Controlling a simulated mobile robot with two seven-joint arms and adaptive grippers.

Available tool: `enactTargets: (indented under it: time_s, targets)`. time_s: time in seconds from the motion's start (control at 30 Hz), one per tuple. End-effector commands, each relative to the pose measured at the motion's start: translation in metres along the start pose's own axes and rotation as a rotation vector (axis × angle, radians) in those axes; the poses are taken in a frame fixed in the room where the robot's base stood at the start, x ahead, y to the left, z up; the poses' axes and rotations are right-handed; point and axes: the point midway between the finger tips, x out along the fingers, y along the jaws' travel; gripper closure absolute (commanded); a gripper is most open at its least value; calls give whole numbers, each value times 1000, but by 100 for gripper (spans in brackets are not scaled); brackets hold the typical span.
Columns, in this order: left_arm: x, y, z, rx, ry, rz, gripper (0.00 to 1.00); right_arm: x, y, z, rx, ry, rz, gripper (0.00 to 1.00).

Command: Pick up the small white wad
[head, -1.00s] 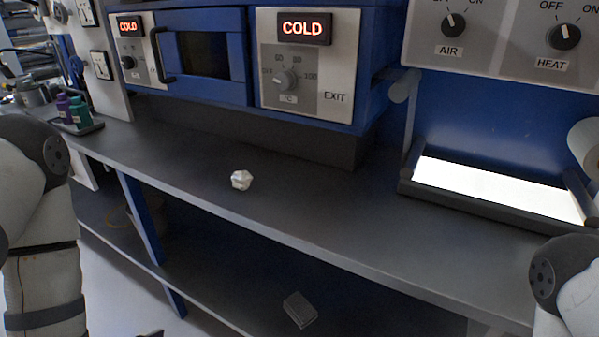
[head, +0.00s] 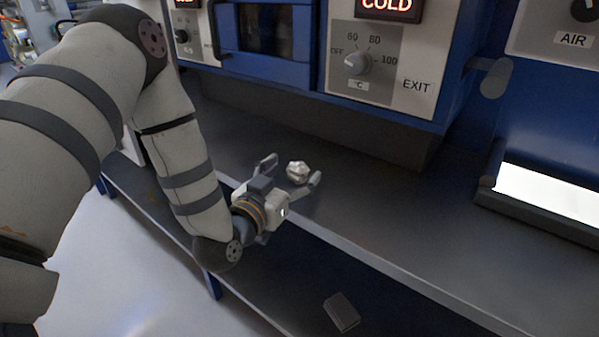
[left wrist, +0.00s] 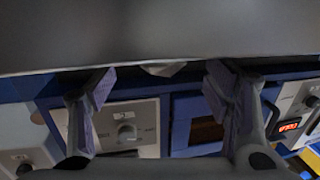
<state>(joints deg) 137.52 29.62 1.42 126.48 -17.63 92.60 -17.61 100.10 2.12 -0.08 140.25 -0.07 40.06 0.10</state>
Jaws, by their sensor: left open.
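The small white wad (head: 298,171) is a crumpled lump on the dark grey bench top, near its front edge. My left gripper (head: 293,172) is open, its two fingers spread on either side of the wad. I cannot tell from the head view whether a finger touches it. In the left wrist view the wad (left wrist: 163,69) shows only partly, at the grey surface's edge between the open fingers of my left gripper (left wrist: 161,86). My right gripper is not in view.
The bench (head: 420,262) is clear to the right of the wad. Behind stands a blue cabinet with a dial panel (head: 378,65). A bright white light panel (head: 550,192) lies at the right. A small dark box (head: 341,312) rests on the lower shelf.

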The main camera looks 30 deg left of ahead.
Motion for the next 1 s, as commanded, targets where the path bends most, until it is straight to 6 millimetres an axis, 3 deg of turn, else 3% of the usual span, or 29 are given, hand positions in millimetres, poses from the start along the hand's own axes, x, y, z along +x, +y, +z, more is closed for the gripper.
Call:
enactTargets:
  time_s: [0.13,0.37,0.4,0.57,0.6,1.0]
  targets:
    - [24,-1,2,1,-2,0,29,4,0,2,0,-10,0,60]
    - [30,0,0,0,-1,1,29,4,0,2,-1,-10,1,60]
    - [30,0,0,0,-1,1,31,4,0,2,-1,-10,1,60]
    - [30,0,0,0,-1,1,67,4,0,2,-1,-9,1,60]
    - [30,0,0,0,-1,1,70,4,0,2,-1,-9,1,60]
    - [29,0,-8,0,2,1,70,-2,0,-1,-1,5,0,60]
